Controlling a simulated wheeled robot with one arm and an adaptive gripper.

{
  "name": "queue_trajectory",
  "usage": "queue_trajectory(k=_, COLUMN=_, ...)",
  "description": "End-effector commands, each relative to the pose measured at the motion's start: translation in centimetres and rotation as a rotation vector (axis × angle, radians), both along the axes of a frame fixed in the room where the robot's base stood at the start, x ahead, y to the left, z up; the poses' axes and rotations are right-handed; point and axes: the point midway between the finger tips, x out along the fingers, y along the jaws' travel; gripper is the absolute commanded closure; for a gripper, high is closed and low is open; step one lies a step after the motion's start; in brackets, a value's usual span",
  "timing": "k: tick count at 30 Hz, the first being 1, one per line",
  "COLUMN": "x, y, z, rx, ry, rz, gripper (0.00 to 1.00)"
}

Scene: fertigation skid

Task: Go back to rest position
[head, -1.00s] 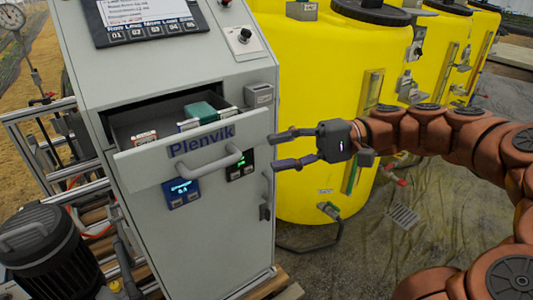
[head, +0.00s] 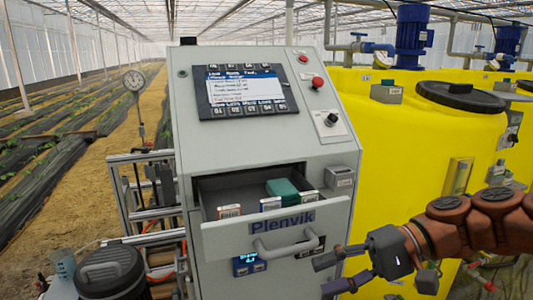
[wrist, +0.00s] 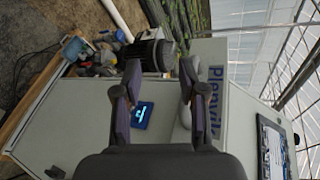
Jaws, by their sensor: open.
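My gripper (head: 334,274) is open and empty in the head view, in front of the grey cabinet, to the right of and below the drawer handle. Its fingers point left and stand apart. In the wrist view the two fingers (wrist: 157,100) are spread with the cabinet front between and beyond them. The drawer (head: 222,236), labelled Plenvik, is pulled open and holds a few small boxes and a green item (head: 282,188). Its bar handle (head: 287,248) appears clear of the fingers in the head view.
The cabinet (head: 265,145) carries a screen (head: 247,92) and red buttons. Yellow tanks (head: 400,145) stand to the right, close behind my arm. A dark motor (head: 112,272) and a metal frame are at the left. Crop rows lie beyond.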

Motion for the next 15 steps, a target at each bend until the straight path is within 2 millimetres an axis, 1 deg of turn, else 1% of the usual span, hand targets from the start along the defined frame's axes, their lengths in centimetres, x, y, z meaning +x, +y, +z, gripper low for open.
queue_trajectory(k=1, x=-1.2, y=1.2, z=0.0, rx=-0.068, ry=0.005, rz=0.033, gripper=0.59)
queue_trajectory(k=3, x=-3.0, y=2.5, z=-1.0, rx=-0.179, ry=0.008, rz=0.074, gripper=0.59)
queue_trajectory(k=5, x=-4.7, y=3.1, z=-2.1, rx=-0.282, ry=0.011, rz=0.108, gripper=0.59)
queue_trajectory(k=7, x=-6.8, y=3.4, z=-3.3, rx=-0.408, ry=0.011, rz=0.147, gripper=0.59)
queue_trajectory(k=8, x=-7.6, y=3.3, z=-3.9, rx=-0.461, ry=0.01, rz=0.159, gripper=0.59)
queue_trajectory(k=11, x=-10.1, y=2.2, z=-5.5, rx=-0.639, ry=0.0, rz=0.195, gripper=0.59)
queue_trajectory(k=12, x=-11.1, y=1.6, z=-6.1, rx=-0.707, ry=-0.003, rz=0.209, gripper=0.59)
queue_trajectory(k=14, x=-12.2, y=0.2, z=-6.7, rx=-0.81, ry=-0.015, rz=0.219, gripper=0.59)
queue_trajectory(k=15, x=-13.0, y=-0.7, z=-7.0, rx=-0.873, ry=-0.021, rz=0.224, gripper=0.59)
